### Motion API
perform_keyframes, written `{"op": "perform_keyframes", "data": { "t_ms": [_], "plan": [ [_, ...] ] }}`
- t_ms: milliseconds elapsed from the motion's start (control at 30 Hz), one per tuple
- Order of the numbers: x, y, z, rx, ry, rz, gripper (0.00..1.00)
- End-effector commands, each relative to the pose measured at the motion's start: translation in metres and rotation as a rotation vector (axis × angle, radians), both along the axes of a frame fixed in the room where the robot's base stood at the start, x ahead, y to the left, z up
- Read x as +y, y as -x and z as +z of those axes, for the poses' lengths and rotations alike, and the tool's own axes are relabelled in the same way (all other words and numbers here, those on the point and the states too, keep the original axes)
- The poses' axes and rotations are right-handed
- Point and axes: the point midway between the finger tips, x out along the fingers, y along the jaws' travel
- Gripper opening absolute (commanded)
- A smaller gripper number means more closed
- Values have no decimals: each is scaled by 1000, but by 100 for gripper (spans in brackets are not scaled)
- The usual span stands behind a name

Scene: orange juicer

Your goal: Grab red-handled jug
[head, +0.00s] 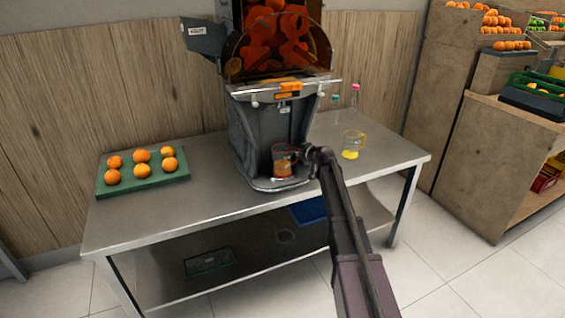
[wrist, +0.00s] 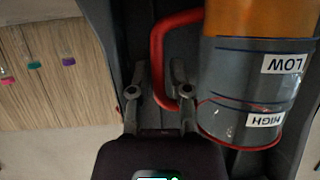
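The red-handled jug (head: 281,155) stands in the bay of the juicer (head: 258,120), with orange juice in its lower part. In the wrist view the clear jug (wrist: 240,85) appears upside down, with LOW and HIGH labels. Its red handle (wrist: 157,60) faces my gripper (wrist: 157,90). My gripper's two fingers are apart, and the handle shows between them. I cannot tell whether either finger touches it. In the head view my gripper (head: 307,154) is at the jug's right side, its fingers hard to make out.
A yellow-handled jug (head: 353,145) stands right of my arm on the steel table (head: 215,200). Bottles with teal and pink caps (head: 355,88) stand behind it. A green tray (head: 145,184) of several oranges lies at the left. Wooden shelving (head: 450,150) stands at the right.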

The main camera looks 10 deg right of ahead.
Motion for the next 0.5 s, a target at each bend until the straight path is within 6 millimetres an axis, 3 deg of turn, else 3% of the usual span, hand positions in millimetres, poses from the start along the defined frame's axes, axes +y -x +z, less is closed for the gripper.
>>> {"op": "perform_keyframes", "data": {
  "t_ms": [333,367,433,500],
  "plan": [
    [-1,0,0,0,0,-1,25],
    [-1,0,0,0,0,-1,22],
    [-1,0,0,0,0,-1,1],
    [-1,0,0,0,0,-1,0]
  ]
}}
